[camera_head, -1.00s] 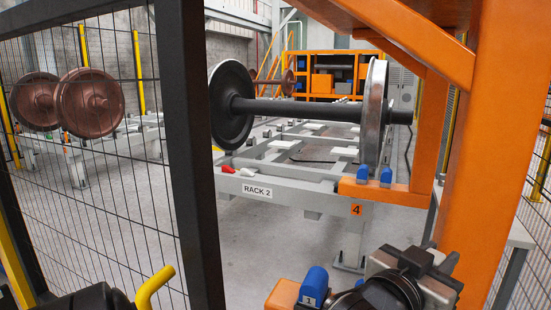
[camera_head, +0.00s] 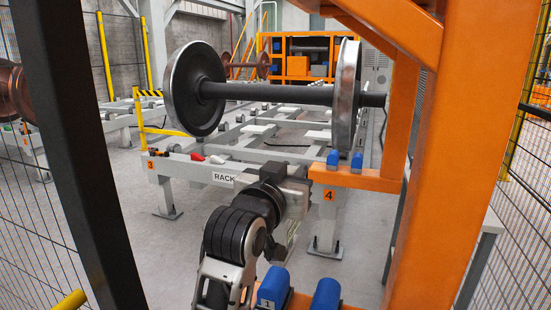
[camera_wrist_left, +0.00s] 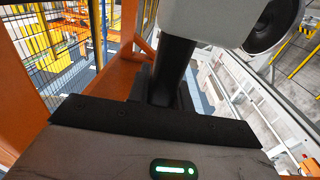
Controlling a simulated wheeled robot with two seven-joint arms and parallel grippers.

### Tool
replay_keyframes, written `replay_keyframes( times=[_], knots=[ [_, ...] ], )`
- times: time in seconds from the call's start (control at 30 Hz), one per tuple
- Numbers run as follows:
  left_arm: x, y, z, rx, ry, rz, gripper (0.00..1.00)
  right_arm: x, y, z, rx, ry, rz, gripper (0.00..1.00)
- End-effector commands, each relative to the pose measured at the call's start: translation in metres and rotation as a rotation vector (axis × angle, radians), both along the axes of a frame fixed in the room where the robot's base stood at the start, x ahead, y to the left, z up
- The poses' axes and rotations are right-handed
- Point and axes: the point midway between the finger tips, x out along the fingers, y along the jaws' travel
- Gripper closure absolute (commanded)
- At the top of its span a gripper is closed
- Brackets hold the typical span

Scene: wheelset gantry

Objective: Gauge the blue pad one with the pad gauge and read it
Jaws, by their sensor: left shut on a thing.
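The blue pad one (camera_head: 272,286) sits on an orange support at the bottom of the head view, with a small number plate below it. Another blue pad (camera_head: 326,294) is right beside it. My left gripper (camera_head: 297,205) is beyond and above pad one, apart from it. In the left wrist view its dark fingers (camera_wrist_left: 175,72) are shut on a light grey body with a round black part, which looks like the pad gauge (camera_wrist_left: 215,18). Its reading face cannot be seen. My right gripper is not in view.
An orange gantry post (camera_head: 450,170) stands close on the right, and a dark fence post (camera_head: 88,170) on the left. Behind, a wheelset (camera_head: 265,92) rests over the grey rack (camera_head: 195,172). Two more blue pads (camera_head: 333,158) are on the far orange beam (camera_head: 372,181).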

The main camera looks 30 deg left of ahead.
Motion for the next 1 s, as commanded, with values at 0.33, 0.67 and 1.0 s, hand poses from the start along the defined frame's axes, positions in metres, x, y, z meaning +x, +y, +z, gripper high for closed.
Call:
replay_keyframes(
  times=[0.33,0.67,1.0],
  knots=[
    [0.003,0.031,0.020,-0.017,0.004,0.053,1.00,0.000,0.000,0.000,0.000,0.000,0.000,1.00],
    [0.002,0.031,0.020,-0.016,0.004,0.053,1.00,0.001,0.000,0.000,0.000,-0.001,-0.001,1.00],
    [0.001,0.031,-0.004,-0.016,0.006,0.053,1.00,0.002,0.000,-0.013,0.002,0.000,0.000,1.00]
  ],
)
